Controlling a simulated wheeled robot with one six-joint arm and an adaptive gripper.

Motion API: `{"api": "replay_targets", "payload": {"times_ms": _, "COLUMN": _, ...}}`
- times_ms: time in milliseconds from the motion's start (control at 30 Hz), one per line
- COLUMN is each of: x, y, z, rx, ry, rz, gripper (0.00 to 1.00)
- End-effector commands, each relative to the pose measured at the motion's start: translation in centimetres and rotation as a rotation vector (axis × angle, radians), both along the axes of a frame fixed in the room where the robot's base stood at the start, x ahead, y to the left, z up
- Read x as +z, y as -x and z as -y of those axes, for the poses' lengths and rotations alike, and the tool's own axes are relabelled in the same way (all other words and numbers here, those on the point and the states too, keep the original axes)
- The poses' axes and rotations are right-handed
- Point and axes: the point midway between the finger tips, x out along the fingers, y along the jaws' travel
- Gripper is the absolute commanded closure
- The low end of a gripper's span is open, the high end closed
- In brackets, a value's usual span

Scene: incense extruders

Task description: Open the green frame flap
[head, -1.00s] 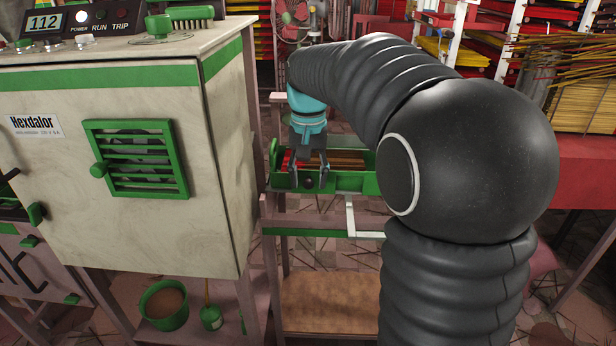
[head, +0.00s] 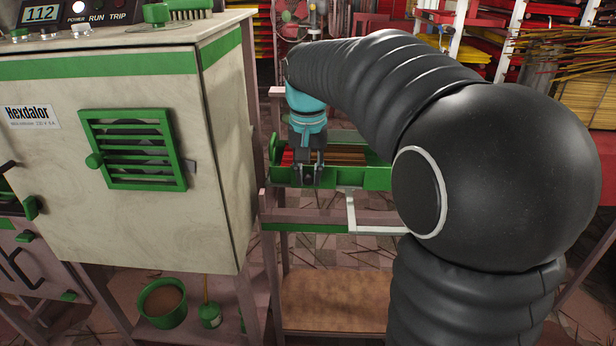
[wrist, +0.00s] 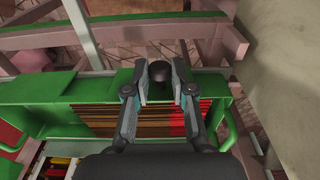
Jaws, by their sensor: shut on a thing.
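The green frame flap (head: 350,179) is the front side of a green frame that holds brown and red sticks. In the wrist view, the flap (wrist: 95,87) runs across the picture, with a round black knob (wrist: 157,73) on it. My gripper (head: 307,182) is at the front of the flap, pointing down. Its two fingers are shut on the black knob, one on each side, as the wrist view (wrist: 160,78) shows. The knob is mostly hidden by the fingers in the head view. The flap appears upright against the frame.
A cream cabinet (head: 140,220) with a green vent stands close to the left of my gripper. A pinkish stand with a white metal bracket (head: 352,215) lies in front of the frame. Racks of incense sticks (head: 575,95) fill the right background.

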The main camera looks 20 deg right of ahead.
Motion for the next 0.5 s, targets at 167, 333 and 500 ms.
{"api": "replay_targets", "payload": {"times_ms": 167, "x": -1.3, "y": 0.8, "z": -0.3, "rx": 0.003, "ry": 0.038, "rz": 0.122, "gripper": 1.0}}
{"api": "replay_targets", "payload": {"times_ms": 333, "x": -2.1, "y": 1.7, "z": -0.6, "rx": 0.004, "ry": 0.085, "rz": 0.271, "gripper": 1.0}}
{"api": "replay_targets", "payload": {"times_ms": 500, "x": -2.8, "y": 2.4, "z": -0.9, "rx": 0.005, "ry": 0.135, "rz": 0.423, "gripper": 1.0}}
